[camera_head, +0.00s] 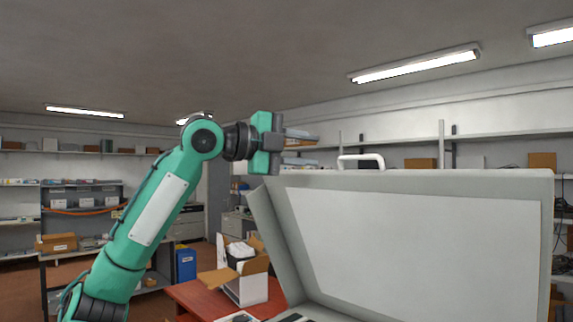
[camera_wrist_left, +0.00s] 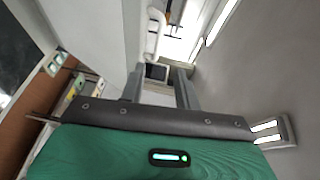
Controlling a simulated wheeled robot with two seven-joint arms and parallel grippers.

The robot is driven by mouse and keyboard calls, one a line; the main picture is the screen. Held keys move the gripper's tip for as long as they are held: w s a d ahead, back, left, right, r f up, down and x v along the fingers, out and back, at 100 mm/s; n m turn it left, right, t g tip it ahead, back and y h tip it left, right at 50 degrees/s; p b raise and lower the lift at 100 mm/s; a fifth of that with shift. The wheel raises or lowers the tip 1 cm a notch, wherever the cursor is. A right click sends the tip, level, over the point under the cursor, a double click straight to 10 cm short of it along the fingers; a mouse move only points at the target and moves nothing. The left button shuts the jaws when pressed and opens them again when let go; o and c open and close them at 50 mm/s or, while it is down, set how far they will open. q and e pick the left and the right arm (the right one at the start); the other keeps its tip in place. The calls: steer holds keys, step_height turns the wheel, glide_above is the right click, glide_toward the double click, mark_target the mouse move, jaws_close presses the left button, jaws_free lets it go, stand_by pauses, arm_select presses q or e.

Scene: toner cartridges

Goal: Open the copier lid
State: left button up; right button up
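The copier lid (camera_head: 420,245) stands raised and tilted back in the head view, its pale inner panel facing me. A white handle (camera_head: 361,158) sticks up above its top edge. My left gripper (camera_head: 317,149) is just above the lid's upper left corner, left of the handle. Its two fingers are apart with nothing seen between them. In the left wrist view the spread fingers (camera_wrist_left: 158,72) point away from the camera, and a pale panel, probably the lid (camera_wrist_left: 85,35), fills the upper left. The copier's body is mostly below the frame. My right gripper is not in view.
A red table (camera_head: 195,297) with an open carton (camera_head: 250,289) stands left of the lid. A blue bin (camera_head: 186,264) is behind it. Shelves with boxes line the walls. The space above the lid is clear up to the ceiling lights (camera_head: 415,65).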

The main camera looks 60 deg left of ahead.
arm_select(q)
steer(key=shift+s+a+r+b, duration=0.15)
steer(key=shift+s+b, duration=0.1)
steer(key=shift+s, duration=0.75)
steer(key=shift+s+a+r+b, duration=0.1)
steer(key=shift+s+a+b, duration=0.1)
steer(key=shift+s, duration=0.75)
